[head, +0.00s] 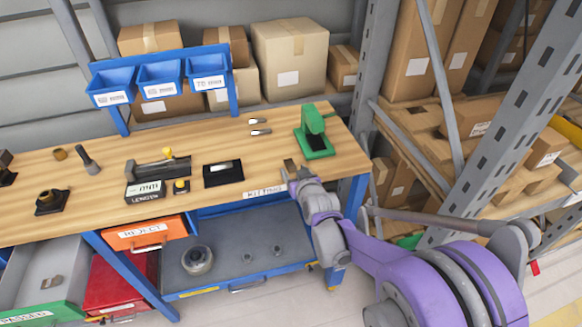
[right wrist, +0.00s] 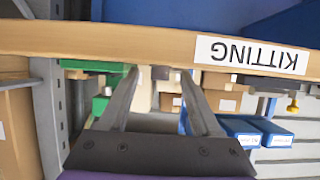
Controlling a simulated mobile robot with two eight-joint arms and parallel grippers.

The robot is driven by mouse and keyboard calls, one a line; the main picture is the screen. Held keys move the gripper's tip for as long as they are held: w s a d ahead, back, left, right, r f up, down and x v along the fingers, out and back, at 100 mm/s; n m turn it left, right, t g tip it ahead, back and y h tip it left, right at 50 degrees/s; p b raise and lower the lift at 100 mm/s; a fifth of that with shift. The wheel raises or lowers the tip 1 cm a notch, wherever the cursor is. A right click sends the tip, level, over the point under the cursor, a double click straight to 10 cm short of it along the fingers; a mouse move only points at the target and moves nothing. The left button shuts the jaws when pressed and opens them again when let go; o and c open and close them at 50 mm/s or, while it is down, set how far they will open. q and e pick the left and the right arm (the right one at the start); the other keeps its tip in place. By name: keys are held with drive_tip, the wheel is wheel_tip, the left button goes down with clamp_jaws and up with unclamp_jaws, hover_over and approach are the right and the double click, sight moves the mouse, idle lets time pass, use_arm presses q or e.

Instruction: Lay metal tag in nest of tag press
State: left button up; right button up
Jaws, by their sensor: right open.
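The green tag press (head: 314,140) stands at the right end of the bench, its dark nest area low at the front. It shows partly in the right wrist view (right wrist: 95,66). A black pad (head: 210,182) lies mid-bench with a pale, shiny flat piece (head: 222,167) on it, which may be the metal tag; I cannot be sure. My right gripper (head: 288,172) is at the front bench edge, left of and nearer than the press. In the right wrist view its fingers (right wrist: 162,88) are apart, with nothing visibly held. My left gripper is out of view.
Two small pale pieces with dark ends (head: 260,132) lie left of the press. A length gauge (head: 150,180) stands further left. The bench edge bears a KITTING label (right wrist: 250,53). Blue bins (head: 160,78) hang behind. A grey shelf post (head: 500,110) stands to the right.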

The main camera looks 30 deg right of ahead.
clamp_jaws()
drive_tip(key=shift+r, duration=0.1)
idle(0.3)
